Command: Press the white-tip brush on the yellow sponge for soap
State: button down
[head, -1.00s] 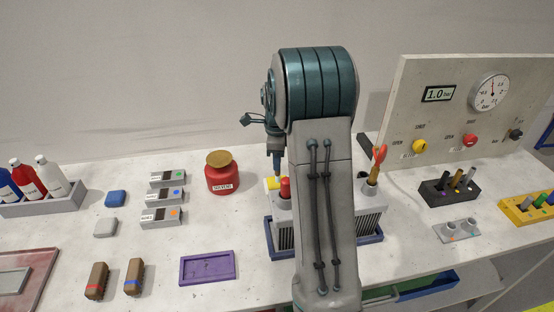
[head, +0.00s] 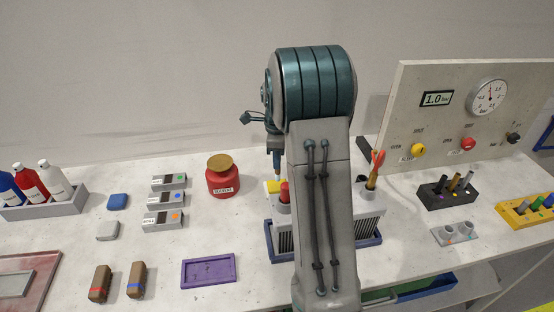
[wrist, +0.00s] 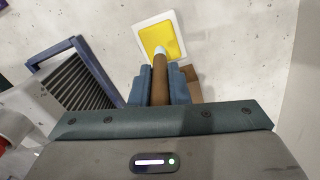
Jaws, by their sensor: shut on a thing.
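My gripper (wrist: 160,90) is shut on the brown handle of the white-tip brush (wrist: 160,68). The brush's pale tip points away from the gripper, over the lower part of the yellow sponge (wrist: 164,32) in the wrist view. The sponge sits in a white square tray (wrist: 143,35). I cannot tell whether the tip touches the sponge or is just above it. In the head view the sponge (head: 272,186) shows left of my arm, with the brush (head: 277,172) upright at it. My arm hides part of this area.
A grey slotted holder in a blue frame (head: 282,258) stands close in front of the sponge, with a red-topped item (head: 284,190) and an orange-tipped item (head: 377,160). A red jar (head: 222,181) stands left. A purple tray (head: 208,270) lies front left.

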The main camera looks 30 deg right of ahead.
jog(key=shift+r+p, duration=1.5)
jog(key=shift+r, duration=0.85)
jog(key=shift+r, duration=0.1)
